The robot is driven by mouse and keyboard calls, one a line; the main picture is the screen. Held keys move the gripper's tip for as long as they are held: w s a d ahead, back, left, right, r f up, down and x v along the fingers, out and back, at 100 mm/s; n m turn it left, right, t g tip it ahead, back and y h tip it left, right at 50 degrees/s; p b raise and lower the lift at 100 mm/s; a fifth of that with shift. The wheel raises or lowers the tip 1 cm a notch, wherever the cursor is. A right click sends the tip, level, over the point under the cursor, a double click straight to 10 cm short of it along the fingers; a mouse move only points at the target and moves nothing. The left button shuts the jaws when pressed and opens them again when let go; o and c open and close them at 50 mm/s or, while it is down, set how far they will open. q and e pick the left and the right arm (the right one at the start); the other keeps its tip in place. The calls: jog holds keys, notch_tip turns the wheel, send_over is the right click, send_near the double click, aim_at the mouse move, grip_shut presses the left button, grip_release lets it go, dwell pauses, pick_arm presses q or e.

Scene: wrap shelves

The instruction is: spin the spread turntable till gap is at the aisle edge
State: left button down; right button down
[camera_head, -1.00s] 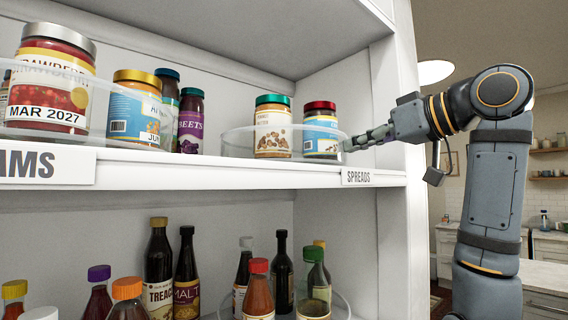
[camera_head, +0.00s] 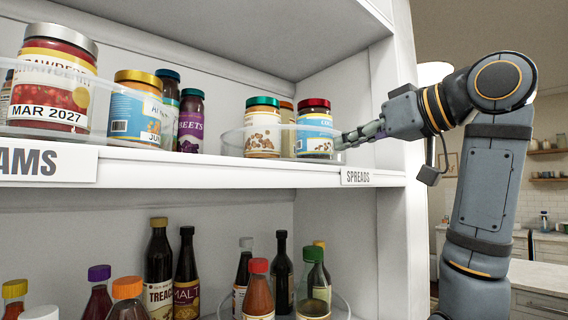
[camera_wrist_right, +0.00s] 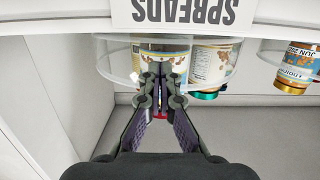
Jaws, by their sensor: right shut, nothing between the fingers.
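The spread turntable (camera_head: 232,143), a clear round tray with a raised rim, sits on the upper shelf above the SPREADS label (camera_head: 357,177). It bears a green-lidded jar (camera_head: 262,132) at the left front, a red-lidded jar (camera_head: 314,133) at the right front, and a third jar (camera_head: 286,112) mostly hidden behind them. My right gripper (camera_head: 342,142) is shut and empty at the turntable's right side, close to the red-lidded jar. In the right wrist view its fingertips (camera_wrist_right: 161,78) overlap the clear rim (camera_wrist_right: 115,62); contact is unclear. My left gripper is not in view.
The jams turntable (camera_head: 100,95) with several jars stands to the left on the same shelf. The white shelf side panel (camera_head: 390,95) is right beside my right arm. Several bottles (camera_head: 258,290) stand on the shelf below.

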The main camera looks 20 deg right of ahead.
aim_at(315, 144)
jog(key=shift+a, duration=0.2)
jog(key=shift+s+a, duration=0.25)
jog(key=shift+a, duration=0.3)
jog(key=shift+s+a, duration=0.2)
jog(key=shift+a, duration=0.4)
jog(key=shift+s+a, duration=0.25)
jog(key=shift+a, duration=0.8)
jog(key=shift+f+b, duration=0.1)
jog(key=shift+b, duration=0.35)
jog(key=a+b, duration=0.2)
jog(key=b, duration=0.2)
jog(key=shift+s, duration=0.15)
jog(key=shift+a+b, duration=0.15)
jog(key=shift+b, duration=0.15)
jog(key=shift+a, duration=0.1)
